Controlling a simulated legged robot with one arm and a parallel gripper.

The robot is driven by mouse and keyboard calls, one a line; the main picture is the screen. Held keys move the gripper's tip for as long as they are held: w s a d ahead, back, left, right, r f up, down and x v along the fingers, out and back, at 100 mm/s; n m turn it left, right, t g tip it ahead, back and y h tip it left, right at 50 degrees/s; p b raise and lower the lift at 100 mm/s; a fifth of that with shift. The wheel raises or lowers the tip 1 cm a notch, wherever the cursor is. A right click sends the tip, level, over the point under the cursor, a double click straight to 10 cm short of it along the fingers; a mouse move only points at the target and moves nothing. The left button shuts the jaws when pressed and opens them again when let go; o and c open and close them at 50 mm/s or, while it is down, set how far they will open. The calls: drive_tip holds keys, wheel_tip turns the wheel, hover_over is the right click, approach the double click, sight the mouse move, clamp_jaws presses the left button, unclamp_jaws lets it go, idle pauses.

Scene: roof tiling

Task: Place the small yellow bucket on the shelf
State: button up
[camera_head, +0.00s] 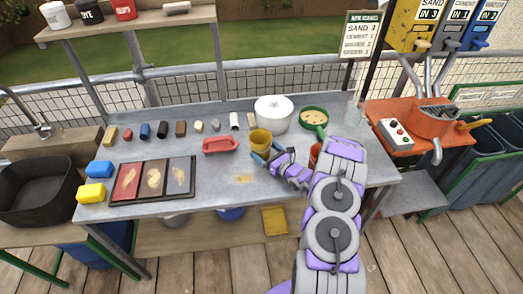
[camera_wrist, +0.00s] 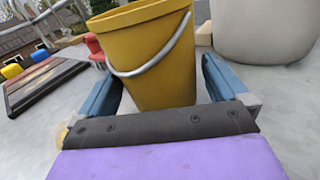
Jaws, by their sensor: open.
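The small yellow bucket (camera_head: 261,139) stands upright on the grey table, with a grey wire handle hanging on its side. In the wrist view the bucket (camera_wrist: 152,55) fills the upper middle. My gripper (camera_head: 268,158) is open in front of the bucket, and in the wrist view one blue finger of my gripper (camera_wrist: 160,85) is on each side of it, with gaps visible. The bucket's lower part is partly hidden by the gripper. A shelf (camera_head: 135,22) at the upper left, above the table's back, holds a white, a black and a red container and a light block.
A white pot (camera_head: 273,113) stands close behind the bucket to the right, and a green pan (camera_head: 314,120) beyond it. A red tray (camera_head: 220,146) lies left of the bucket. Several small blocks line the table's back. A metal post (camera_head: 140,60) stands below the shelf.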

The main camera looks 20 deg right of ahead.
drive_tip(key=shift+w+a, duration=0.25)
drive_tip(key=shift+a, duration=0.2)
drive_tip(key=shift+c, duration=0.5)
drive_tip(key=shift+s+d, duration=0.1)
drive_tip(key=shift+d, duration=0.1)
drive_tip(key=c, duration=0.7)
drive_tip(key=shift+r, duration=0.1)
